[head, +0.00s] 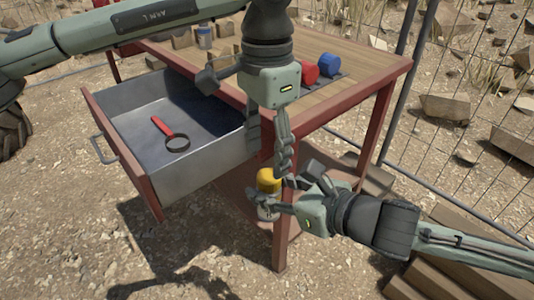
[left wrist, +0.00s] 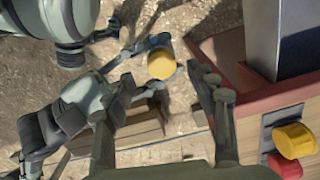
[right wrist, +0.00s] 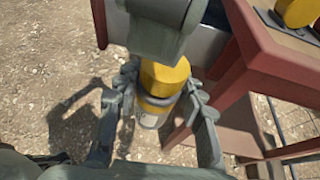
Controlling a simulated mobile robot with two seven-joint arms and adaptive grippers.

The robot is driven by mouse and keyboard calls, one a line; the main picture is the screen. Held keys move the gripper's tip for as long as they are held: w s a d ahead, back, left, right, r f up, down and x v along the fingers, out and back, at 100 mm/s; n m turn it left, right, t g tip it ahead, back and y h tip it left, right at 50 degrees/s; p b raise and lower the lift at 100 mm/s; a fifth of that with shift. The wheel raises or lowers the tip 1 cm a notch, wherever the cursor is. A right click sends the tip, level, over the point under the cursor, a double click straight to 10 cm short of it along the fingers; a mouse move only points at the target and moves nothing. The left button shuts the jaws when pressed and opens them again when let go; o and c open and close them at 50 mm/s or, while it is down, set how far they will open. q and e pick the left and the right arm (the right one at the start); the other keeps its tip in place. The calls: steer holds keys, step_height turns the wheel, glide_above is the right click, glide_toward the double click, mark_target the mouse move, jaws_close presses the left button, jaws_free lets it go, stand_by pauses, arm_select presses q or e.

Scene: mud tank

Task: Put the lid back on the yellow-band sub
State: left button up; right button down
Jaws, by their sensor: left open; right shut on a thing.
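The sub (head: 266,212) has a pale body under a yellow cap (head: 268,180). My right gripper (head: 272,198) is shut around it, beside the table's front corner leg. The right wrist view shows the pale body (right wrist: 150,119) with a yellow band under the yellow cap (right wrist: 163,80). My left gripper (head: 269,152) is open and points down just above the cap. In the left wrist view the cap (left wrist: 162,65) shows between its spread fingers, apart from them. I cannot tell whether the cap is fully seated. Another yellow cap-like piece (left wrist: 295,140) stands on the table.
Red (head: 309,73) and blue (head: 328,64) pieces stand on a dark mat on the wooden table (head: 375,65). An open metal drawer (head: 200,168) at left holds a red-handled magnifying glass (head: 168,131). A wire fence (head: 470,90) runs behind. Planks lie at lower right.

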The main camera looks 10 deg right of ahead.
arm_select(q)
steer(key=shift+c, duration=1.4)
steer(key=n, duration=0.4)
steer(key=shift+r+n, duration=0.1)
steer(key=shift+n, duration=0.2)
steer(key=n, duration=0.7)
steer(key=shift+r, duration=0.25)
steer(key=n, duration=0.5)
steer(key=shift+r, duration=0.15)
steer(key=n, duration=0.5)
steer(key=shift+d+r, duration=0.1)
steer(key=shift+r, duration=0.05)
steer(key=n, duration=0.4)
steer(key=shift+r+n, duration=0.15)
steer(key=shift+n, duration=0.25)
steer(key=n, duration=0.5)
steer(key=shift+w+r, duration=0.1)
steer(key=shift+r, duration=0.05)
steer(key=n, duration=0.4)
steer(key=shift+r+n, duration=0.15)
steer(key=shift+n, duration=0.15)
steer(key=n, duration=0.6)
steer(key=shift+d+r, duration=0.1)
steer(key=shift+r, duration=0.05)
